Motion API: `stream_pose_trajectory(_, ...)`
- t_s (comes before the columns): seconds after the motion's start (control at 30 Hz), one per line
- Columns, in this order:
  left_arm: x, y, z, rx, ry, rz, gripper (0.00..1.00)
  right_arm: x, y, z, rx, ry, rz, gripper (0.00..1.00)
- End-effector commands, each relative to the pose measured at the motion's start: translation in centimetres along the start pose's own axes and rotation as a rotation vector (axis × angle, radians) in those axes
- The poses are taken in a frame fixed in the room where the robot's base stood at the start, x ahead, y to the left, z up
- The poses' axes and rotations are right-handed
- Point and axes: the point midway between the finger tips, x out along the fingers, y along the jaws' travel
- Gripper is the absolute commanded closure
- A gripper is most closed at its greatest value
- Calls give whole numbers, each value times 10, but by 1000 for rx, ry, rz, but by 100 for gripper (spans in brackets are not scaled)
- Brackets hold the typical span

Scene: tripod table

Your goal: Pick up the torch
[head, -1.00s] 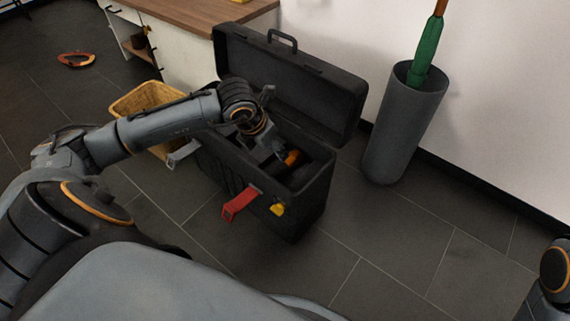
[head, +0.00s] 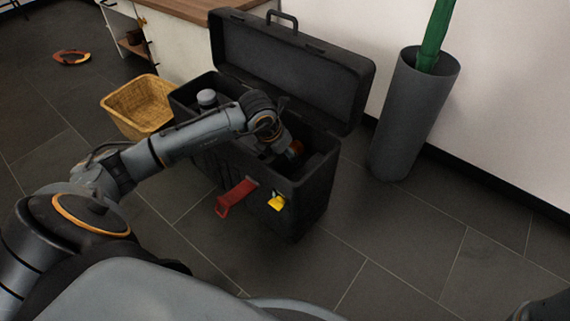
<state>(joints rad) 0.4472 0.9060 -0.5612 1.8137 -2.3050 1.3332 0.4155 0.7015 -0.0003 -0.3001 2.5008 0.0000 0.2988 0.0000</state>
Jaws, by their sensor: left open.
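An open black toolbox (head: 313,196) stands on the floor with its lid (head: 290,62) raised at the back. Inside its right part is a small orange-red item (head: 296,148), mostly hidden by my left wrist; I cannot tell for sure whether it is the torch. A grey cylinder with a pale top (head: 207,98) stands in the box's left part. My left gripper (head: 283,155) is open and reaches down into the right part of the box, close to the orange-red item. Its fingertips are hard to make out. My right gripper is out of view.
A wicker basket (head: 140,104) stands left of the box. A tall grey bin (head: 411,115) with a green umbrella-like item (head: 435,38) stands to the right. The floor in front is clear.

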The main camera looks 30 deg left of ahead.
Motion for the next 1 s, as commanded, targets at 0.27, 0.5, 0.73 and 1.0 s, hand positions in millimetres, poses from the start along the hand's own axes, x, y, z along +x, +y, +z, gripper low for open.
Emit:
stream_pose_trajectory(0.27, 5, 0, 1, 1, -1, 0, 45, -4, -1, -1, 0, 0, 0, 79)
stream_pose_trajectory(0.5, 5, 0, 1, 1, -1, 0, 84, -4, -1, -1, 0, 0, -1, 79)
stream_pose_trajectory(0.73, 5, 0, 1, 0, -2, 0, 100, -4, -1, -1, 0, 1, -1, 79)
stream_pose_trajectory(1.0, -2, 0, 4, 1, -3, 1, 100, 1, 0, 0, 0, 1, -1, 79)
